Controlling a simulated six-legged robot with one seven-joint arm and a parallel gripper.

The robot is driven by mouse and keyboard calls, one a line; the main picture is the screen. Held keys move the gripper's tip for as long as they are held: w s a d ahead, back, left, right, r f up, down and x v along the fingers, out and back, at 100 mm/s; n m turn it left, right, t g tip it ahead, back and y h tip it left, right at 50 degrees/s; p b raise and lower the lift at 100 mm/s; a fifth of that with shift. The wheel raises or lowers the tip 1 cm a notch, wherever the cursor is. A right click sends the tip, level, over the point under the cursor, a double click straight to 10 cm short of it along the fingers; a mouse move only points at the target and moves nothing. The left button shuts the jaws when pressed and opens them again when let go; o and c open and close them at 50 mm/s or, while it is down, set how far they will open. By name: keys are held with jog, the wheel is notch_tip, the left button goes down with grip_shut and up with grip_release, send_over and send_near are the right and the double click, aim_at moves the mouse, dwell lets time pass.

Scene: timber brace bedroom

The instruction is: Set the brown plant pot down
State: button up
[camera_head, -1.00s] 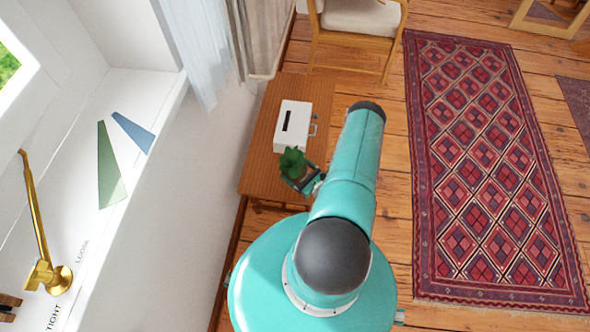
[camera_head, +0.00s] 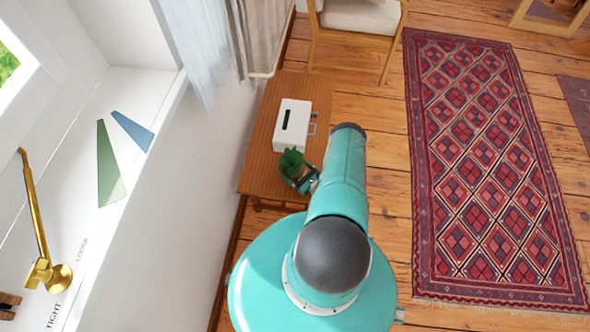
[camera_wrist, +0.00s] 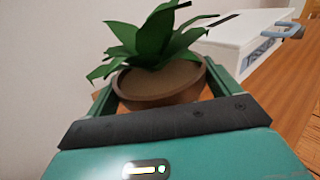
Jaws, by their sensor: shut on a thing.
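The brown plant pot (camera_wrist: 160,98) holds a green leafy plant (camera_wrist: 152,42) and sits between the two fingers of my gripper (camera_wrist: 160,92) in the wrist view. The gripper is shut on the pot, which looks about upright. In the head view the plant (camera_head: 291,162) shows over the near part of the wooden table (camera_head: 262,130), with my gripper (camera_head: 300,180) around the pot. The pot's underside is hidden, so I cannot tell whether it touches the tabletop.
A white box (camera_head: 292,122) with a dark slot and a side handle stands on the table just beyond the plant. The white wall and window sill (camera_head: 130,125) are on the left. A chair (camera_head: 355,25) is beyond the table; a red rug (camera_head: 490,170) lies right.

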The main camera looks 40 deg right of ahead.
jog(key=o, duration=1.3)
jog(key=shift+f, duration=0.1)
jog(key=s, duration=1.2)
jog(key=shift+d, duration=0.25)
